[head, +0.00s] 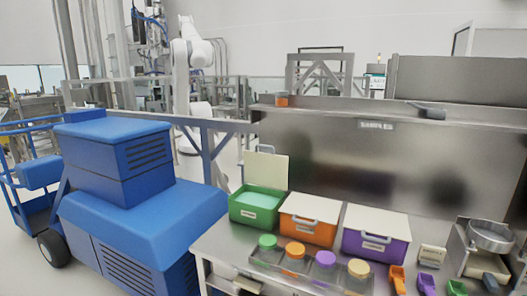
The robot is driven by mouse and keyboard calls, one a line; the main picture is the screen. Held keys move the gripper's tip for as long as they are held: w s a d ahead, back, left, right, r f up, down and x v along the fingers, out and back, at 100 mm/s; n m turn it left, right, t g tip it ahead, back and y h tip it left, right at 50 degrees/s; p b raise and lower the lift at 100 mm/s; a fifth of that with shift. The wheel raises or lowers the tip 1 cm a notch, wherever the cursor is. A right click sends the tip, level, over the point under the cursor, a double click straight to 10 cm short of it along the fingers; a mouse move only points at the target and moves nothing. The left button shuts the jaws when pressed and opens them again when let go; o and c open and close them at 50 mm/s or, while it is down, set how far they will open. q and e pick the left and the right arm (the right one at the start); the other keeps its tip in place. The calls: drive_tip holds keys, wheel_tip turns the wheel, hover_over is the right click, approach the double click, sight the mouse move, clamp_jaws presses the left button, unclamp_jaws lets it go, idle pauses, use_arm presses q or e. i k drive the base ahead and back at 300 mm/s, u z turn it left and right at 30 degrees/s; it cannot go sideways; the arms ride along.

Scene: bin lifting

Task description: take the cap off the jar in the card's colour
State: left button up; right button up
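Several jars with coloured caps stand in a row in a clear tray (312,284) at the front of the metal table. From left to right they are the green-capped jar (268,243), the orange-capped jar (295,251), the purple-capped jar (325,260) and the tan-capped jar (358,269). All the caps sit on their jars. A small cream card or label block (433,256) stands to the right of the bins; its marking is too small to read. I cannot tell a card colour. Neither gripper is in view.
Behind the jars stand an open green bin (249,215) with its lid raised, a closed orange bin (306,231) and a closed purple bin (372,246). Orange (397,279), purple (426,283) and green scoops lie front right, near a metal bowl (490,236). A blue machine stands left.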

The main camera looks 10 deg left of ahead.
sight(269, 256)
drive_tip(key=u, duration=2.25)
drive_tip(key=i, duration=1.95)
drive_tip(key=z, duration=3.25)
